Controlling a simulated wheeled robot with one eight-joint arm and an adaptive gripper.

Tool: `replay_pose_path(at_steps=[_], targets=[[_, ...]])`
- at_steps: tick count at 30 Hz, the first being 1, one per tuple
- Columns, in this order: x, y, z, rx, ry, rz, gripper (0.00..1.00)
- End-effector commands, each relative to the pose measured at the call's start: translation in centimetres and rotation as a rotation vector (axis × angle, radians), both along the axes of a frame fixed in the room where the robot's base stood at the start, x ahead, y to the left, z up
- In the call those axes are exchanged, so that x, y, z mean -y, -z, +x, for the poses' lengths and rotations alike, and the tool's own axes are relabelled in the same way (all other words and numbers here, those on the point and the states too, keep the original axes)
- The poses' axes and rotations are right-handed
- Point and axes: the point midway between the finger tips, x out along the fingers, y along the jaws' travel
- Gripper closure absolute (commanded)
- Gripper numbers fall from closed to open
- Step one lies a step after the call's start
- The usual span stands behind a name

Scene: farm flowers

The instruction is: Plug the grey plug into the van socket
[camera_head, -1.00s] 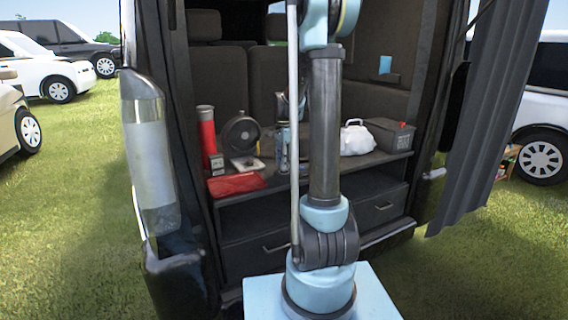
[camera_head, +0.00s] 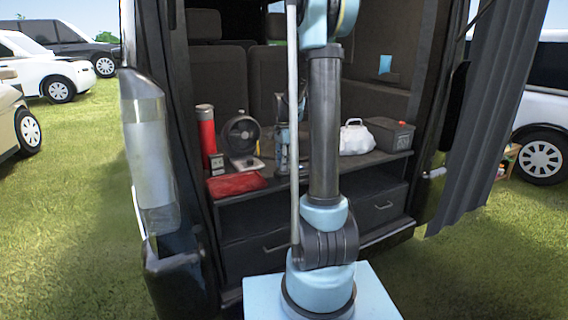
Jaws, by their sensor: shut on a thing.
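My gripper (camera_head: 283,163) is low over the shelf in the back of the van, left of my upright arm link, which hides part of it. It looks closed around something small. The grey plug cannot be made out clearly at this size. A small dark box with a pale front (camera_head: 217,163) stands on the shelf at the left, by the red cylinder; it may be the van socket, but I cannot tell. My gripper is to the right of that box and apart from it.
On the shelf (camera_head: 345,172) are a red cylinder (camera_head: 206,130), a round black fan (camera_head: 240,135), a folded red cloth (camera_head: 236,184), a white jug (camera_head: 356,138) and a dark box (camera_head: 391,134). Drawers (camera_head: 262,250) lie below. A grey curtain (camera_head: 490,120) hangs at the right.

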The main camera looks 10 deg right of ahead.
Motion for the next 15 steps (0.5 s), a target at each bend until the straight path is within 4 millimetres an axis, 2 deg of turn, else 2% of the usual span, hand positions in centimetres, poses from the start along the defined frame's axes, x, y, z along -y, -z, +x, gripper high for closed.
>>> replay_pose_path(at_steps=[8, 9, 11, 12, 15], targets=[[0.00, 0.45, 0.00, 0.000, 0.000, 0.000, 0.94], [0.00, 0.46, 0.00, 0.000, 0.000, 0.000, 0.69], [-0.01, 0.45, 0.00, 0.000, 0.000, 0.000, 0.55], [0.00, 0.45, 0.00, 0.000, 0.000, 0.000, 0.50], [0.00, 0.45, 0.00, 0.000, 0.000, 0.000, 0.50]])
